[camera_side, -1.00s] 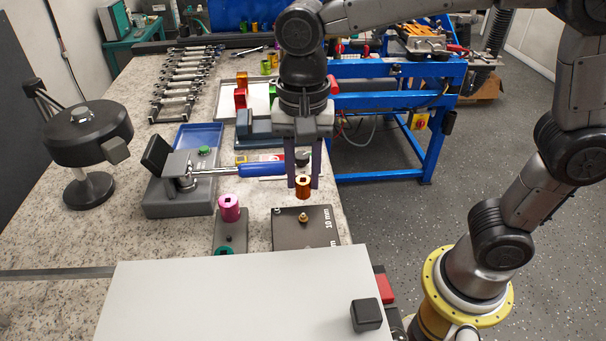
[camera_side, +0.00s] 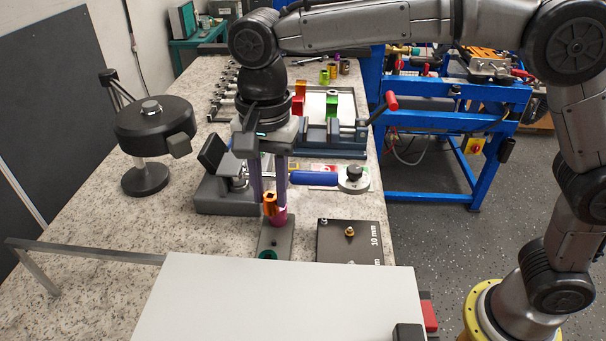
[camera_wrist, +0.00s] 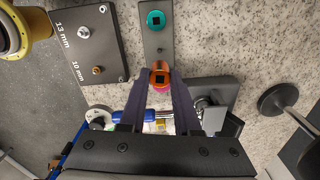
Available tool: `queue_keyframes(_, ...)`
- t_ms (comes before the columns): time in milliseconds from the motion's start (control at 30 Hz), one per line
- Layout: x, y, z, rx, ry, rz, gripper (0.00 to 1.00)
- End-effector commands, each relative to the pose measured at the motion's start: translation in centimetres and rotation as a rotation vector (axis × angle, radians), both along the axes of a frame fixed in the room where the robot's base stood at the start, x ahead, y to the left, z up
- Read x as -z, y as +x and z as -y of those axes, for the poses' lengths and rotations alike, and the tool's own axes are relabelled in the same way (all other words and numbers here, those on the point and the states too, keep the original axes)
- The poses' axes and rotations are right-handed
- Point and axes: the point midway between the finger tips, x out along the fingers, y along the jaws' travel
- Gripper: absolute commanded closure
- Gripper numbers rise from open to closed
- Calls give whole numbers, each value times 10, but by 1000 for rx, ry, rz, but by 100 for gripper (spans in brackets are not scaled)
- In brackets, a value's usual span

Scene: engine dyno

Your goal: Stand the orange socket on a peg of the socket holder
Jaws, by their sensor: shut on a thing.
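The orange socket (camera_side: 269,203) is between my gripper's (camera_side: 269,197) fingertips, roughly upright. It also shows in the wrist view (camera_wrist: 161,68). My gripper is shut on it, above the grey socket holder (camera_side: 284,240). A pink socket (camera_side: 280,218) stands at the holder's far end and is partly hidden by the orange one. A teal socket (camera_side: 268,255) is at the near end; in the wrist view it is at the top (camera_wrist: 156,19). A small bare peg (camera_wrist: 159,49) shows between the teal and orange sockets. I cannot tell whether the orange and pink sockets touch.
A dark plate (camera_side: 365,240) marked 10 mm and 13 mm, with fittings on it, lies right of the holder. A blue-handled tool (camera_side: 315,178) lies behind. A white panel (camera_side: 280,300) fills the foreground. Bare speckled bench (camera_side: 130,225) lies to the left.

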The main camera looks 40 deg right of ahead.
Motion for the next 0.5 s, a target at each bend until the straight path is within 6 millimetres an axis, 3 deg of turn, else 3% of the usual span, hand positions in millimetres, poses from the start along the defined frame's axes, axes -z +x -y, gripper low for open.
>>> queue_keyframes(500, 39, -3, -3, -10, -8, -11, 100)
